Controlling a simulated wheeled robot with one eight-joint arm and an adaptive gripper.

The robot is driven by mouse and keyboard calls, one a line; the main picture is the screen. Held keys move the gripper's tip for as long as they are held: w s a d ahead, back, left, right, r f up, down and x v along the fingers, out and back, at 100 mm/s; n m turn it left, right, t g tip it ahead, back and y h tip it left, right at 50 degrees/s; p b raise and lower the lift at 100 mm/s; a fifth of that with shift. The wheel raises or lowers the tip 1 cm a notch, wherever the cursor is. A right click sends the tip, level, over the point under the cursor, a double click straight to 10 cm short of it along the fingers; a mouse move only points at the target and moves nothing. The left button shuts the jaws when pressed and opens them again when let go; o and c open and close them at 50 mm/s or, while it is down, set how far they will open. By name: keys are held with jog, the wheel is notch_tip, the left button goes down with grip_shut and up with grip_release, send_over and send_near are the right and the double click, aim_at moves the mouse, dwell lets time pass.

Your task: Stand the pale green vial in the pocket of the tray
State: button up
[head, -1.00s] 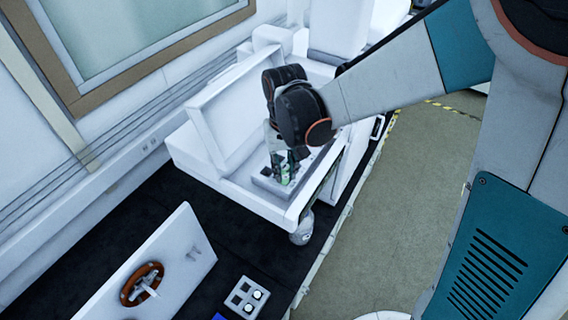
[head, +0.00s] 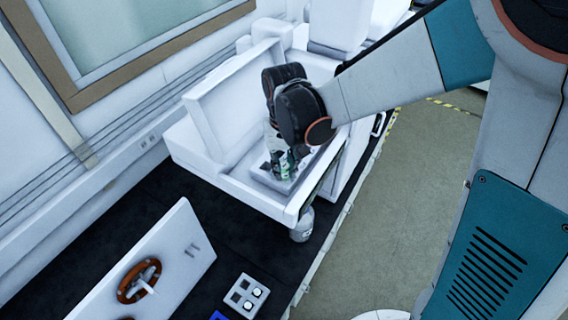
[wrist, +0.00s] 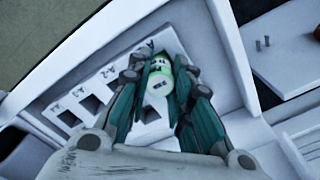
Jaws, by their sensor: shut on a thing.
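The head view shows my gripper (head: 282,162) pointing down over the small pale tray (head: 266,184), with a bit of green between the fingers. In the wrist view the tray (wrist: 92,75) has a row of dark square pockets with marks such as A-2 and A-3. The vial is over the end of this row. Its lower end is hidden, so I cannot tell whether it is inside a pocket.
The tray sits in a white open-fronted instrument (head: 215,130) with a raised panel at its back. A white panel with a brown ring (head: 138,280) and a small rack with square holes (head: 245,296) are on the dark bench at the lower left.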

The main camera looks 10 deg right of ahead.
jog(key=shift+f, duration=0.25)
jog(key=o, duration=1)
jog(key=o, duration=0.4)
jog(key=shift+r, duration=0.1)
jog(key=shift+r+p, duration=1.9)
jog(key=shift+r, duration=1.55)
